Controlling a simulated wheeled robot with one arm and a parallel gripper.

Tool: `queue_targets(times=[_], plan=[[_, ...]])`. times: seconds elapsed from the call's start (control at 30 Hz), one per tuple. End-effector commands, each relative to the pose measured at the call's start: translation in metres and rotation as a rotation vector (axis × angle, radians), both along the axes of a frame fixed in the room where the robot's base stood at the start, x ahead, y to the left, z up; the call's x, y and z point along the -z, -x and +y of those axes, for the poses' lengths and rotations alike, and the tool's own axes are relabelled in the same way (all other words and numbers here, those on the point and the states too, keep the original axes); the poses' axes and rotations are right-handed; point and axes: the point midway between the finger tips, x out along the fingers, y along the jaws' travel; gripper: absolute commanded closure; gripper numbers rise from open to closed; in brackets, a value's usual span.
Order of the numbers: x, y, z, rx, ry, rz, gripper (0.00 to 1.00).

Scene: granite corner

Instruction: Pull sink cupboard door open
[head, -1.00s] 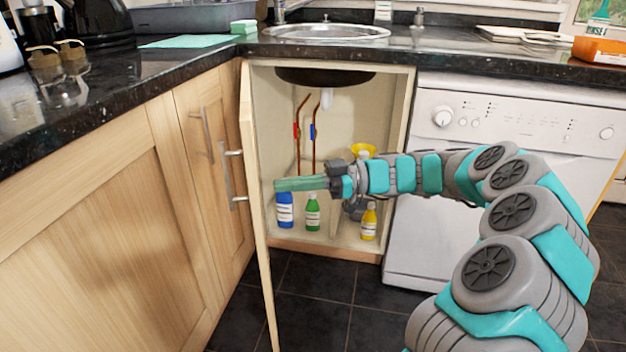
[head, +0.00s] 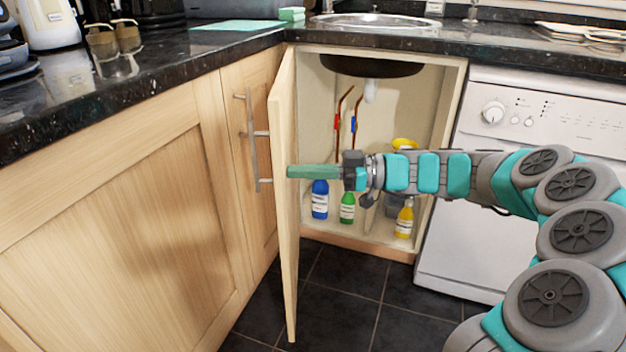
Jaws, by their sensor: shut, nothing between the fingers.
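The sink cupboard door (head: 286,240) stands wide open, swung out to the left and seen nearly edge-on. Its bar handle (head: 254,140) is on the outer face, to the left. My gripper (head: 292,171) is shut and empty, with its green fingers pointing left at the inner face of the door. The tips are at or very near that face; I cannot tell if they touch. The sink cupboard (head: 415,120) is open to view, with the dark sink bowl underside and copper pipes inside.
Blue (head: 319,200), green (head: 347,208) and yellow (head: 404,220) bottles stand on the cupboard floor behind my arm. A white dishwasher (head: 500,190) is to the right. Wooden cupboards (head: 110,220) line the left under a black worktop (head: 130,85). Dark floor tiles (head: 350,290) are clear in front.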

Motion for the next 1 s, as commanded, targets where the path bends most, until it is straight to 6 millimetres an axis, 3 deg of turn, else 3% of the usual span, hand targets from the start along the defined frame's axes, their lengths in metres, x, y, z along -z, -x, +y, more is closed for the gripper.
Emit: queue_targets(times=[0.6,1.0], plan=[[0.003,0.006,0.081,0.174,-0.007,0.001,1.00],[-0.001,0.005,0.090,0.203,-0.009,0.004,1.00]])
